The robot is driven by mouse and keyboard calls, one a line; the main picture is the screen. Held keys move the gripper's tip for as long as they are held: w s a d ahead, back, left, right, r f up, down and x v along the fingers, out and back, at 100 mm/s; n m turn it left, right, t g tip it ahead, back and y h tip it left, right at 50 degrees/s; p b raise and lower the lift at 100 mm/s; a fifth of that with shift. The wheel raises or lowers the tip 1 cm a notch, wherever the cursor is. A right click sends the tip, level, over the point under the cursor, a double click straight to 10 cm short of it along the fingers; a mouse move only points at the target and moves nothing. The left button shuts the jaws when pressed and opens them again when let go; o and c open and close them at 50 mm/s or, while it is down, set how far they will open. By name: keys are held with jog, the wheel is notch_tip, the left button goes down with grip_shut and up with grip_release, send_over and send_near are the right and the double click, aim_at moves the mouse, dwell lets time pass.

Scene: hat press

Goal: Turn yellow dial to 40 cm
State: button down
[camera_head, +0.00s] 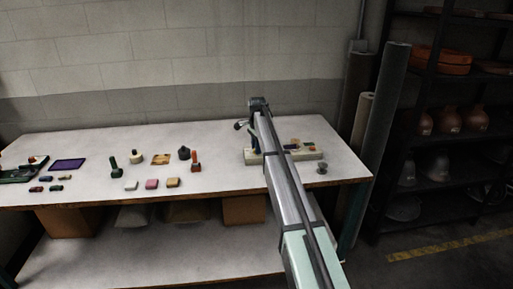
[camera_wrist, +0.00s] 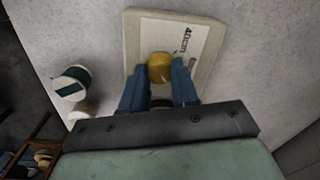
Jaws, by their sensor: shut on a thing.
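The yellow dial (camera_wrist: 159,66) is a round knob on a pale board (camera_wrist: 136,24) in the wrist view. A white label (camera_wrist: 160,32) on the board reads "40cm" above and to the right of the dial. A small light mark shows on the dial's lower right edge. My gripper (camera_wrist: 157,74) has its blue fingers on either side of the dial and is shut on it.
The white table (camera_head: 220,150) holds several small stamps and blocks (camera_head: 152,184) left of the board. A grey knob-like piece (camera_head: 321,168) stands near the right front edge. In the wrist view a green-and-white round object (camera_wrist: 72,84) lies left of the board. Tall rolls (camera_head: 385,110) stand beyond the right edge.

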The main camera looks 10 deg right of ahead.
jog(key=shift+n, duration=0.4)
jog(key=n, duration=0.4)
jog(key=shift+n, duration=0.3)
jog(key=n, duration=0.4)
jog(key=shift+n, duration=0.3)
jog(key=n, duration=0.5)
jog(key=shift+w, duration=0.1)
jog(key=shift+a+n+g, duration=0.1)
jog(key=shift+n+g, duration=0.2)
jog(key=shift+n, duration=2.2)
jog(key=c, duration=0.8)
grip_release()
jog(key=shift+c, duration=0.2)
